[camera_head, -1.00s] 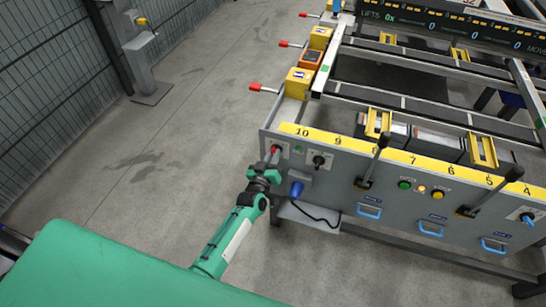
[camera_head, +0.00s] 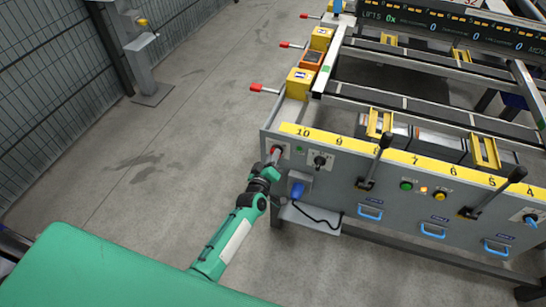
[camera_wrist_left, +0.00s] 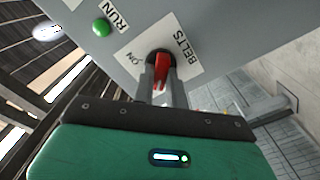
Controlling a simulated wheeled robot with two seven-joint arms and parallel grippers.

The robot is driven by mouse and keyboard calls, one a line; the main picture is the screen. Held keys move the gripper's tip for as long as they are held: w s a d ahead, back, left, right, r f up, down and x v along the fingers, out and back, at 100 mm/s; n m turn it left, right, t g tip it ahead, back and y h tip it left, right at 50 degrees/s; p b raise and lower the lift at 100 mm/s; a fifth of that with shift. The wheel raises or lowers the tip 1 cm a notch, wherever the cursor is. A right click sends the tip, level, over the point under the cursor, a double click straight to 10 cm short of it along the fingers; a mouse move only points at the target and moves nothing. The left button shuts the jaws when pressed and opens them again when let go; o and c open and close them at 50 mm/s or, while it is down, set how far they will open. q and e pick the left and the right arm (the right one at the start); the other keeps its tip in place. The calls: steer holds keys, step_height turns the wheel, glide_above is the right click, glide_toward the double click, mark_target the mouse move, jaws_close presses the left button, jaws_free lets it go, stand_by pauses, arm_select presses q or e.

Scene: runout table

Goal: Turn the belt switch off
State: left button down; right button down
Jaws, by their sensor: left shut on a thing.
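The belt switch (camera_wrist_left: 162,68) is a red lever on a dark round base. A white plate marked "BELTS" and "ON" (camera_wrist_left: 180,47) surrounds it. In the head view the switch (camera_head: 276,150) sits at the left end of the grey front panel. My left gripper (camera_head: 274,158) reaches it from below, and in the wrist view its fingers (camera_wrist_left: 162,85) are shut on the red lever. The fingers hide the lever's sides. Which way the lever points relative to "ON" is hard to tell. My right gripper is not in view.
A green "RUN" lamp (camera_wrist_left: 101,27) is beside the switch plate. A black knob (camera_head: 319,161) and a blue plug (camera_head: 297,189) with a cable are close to the right. Black levers (camera_head: 374,163) stick out farther right. The floor (camera_head: 150,190) to the left is clear.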

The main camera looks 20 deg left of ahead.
arm_select(q)
steer(key=c, duration=1.4)
jaws_free()
steer(key=shift+c, duration=0.2)
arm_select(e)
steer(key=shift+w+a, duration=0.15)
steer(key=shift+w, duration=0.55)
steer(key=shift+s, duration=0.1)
arm_select(q)
steer(key=s, duration=1.4)
steer(key=shift+a, duration=0.25)
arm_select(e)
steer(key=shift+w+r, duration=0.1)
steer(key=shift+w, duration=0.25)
